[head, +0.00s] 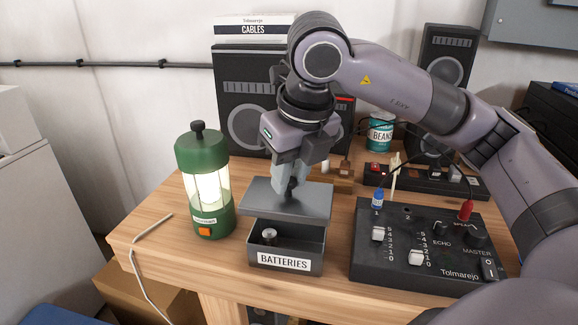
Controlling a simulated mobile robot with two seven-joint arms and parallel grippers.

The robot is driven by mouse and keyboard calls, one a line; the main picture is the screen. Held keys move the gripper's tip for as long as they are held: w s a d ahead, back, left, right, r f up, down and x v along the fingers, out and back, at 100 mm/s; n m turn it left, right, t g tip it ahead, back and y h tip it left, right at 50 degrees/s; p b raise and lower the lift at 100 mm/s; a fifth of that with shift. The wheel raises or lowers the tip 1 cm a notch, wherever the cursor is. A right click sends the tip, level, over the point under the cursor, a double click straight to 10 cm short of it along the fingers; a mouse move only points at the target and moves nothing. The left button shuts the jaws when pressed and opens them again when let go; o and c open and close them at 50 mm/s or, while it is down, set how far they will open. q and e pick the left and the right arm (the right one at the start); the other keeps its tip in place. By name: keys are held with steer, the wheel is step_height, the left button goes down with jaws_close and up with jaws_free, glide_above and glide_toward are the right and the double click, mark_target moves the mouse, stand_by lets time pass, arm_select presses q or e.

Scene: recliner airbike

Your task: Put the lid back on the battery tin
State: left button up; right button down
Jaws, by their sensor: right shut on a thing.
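The battery tin (286,261) is a dark grey open box labelled "BATTERIES" near the table's front edge. A battery (269,235) shows inside it at the left. The flat grey lid (262,200) is above the tin, with a gap at the front; it covers the tin's back part from view. My right gripper (289,190) points down and is shut on the lid at its top middle. Whether the lid touches the tin's back rim I cannot tell. My left gripper is not in view.
A green lantern (203,160) stands close left of the tin. A black mixer (425,250) with sliders and plugs is close on the right. Behind are a speaker (236,118), a power strip (430,181) and a beans can (380,133). A white cable (139,260) hangs over the table's left edge.

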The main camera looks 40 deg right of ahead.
mark_target(292, 198)
steer(key=shift+f+b, duration=2.1)
steer(key=shift+f, duration=0.85)
steer(key=shift+b, duration=0.4)
steer(key=shift+f+b, duration=0.2)
steer(key=shift+b, duration=0.25)
stand_by(0.4)
steer(key=shift+c, duration=1.9)
jaws_free()
steer(key=shift+r, duration=0.1)
